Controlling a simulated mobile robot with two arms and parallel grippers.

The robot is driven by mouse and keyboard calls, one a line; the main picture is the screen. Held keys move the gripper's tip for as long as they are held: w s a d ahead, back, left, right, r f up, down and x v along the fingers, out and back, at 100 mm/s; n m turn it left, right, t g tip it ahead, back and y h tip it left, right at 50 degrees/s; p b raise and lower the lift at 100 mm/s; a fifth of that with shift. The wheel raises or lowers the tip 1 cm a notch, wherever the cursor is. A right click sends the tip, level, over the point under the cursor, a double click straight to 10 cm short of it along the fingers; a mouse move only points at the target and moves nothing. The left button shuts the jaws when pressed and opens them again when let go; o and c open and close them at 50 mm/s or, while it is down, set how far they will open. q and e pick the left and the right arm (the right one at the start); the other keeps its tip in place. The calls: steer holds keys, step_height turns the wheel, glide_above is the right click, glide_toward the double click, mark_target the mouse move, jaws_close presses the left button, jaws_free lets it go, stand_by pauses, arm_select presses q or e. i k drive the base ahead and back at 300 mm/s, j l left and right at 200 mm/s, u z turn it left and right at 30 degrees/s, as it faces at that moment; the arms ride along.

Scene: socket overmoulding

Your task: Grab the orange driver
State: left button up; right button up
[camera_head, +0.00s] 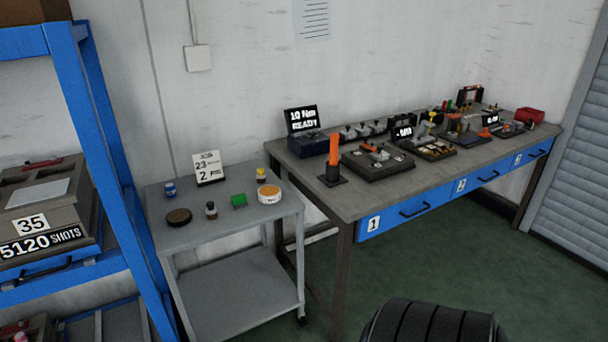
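The orange driver (334,150) stands upright in a small black holder (333,176) at the near left end of the workbench (359,204). Its orange upper part rises clear above the holder, and its lower end is hidden inside. A second orange-handled item (373,150) lies on a dark fixture just to the right. Neither of my grippers can be made out in the head view, and nothing is touching the driver.
A display reading "10 Nm READY" (302,120) stands behind the driver. More fixtures and a red bin (530,115) lie farther right. A grey cart (240,220) with small jars is left of the bench. A blue rack (105,150) stands at far left. Green floor (480,245) lies before the bench.

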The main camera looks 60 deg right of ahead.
mark_target(333, 157)
steer(key=z, duration=2.1)
steer(key=i+l, duration=0.15)
steer(key=l, duration=0.25)
steer(key=i+l, duration=0.2)
steer(key=l, duration=0.2)
steer(key=i+l, duration=0.15)
steer(key=l, duration=0.25)
steer(key=i+u, duration=0.05)
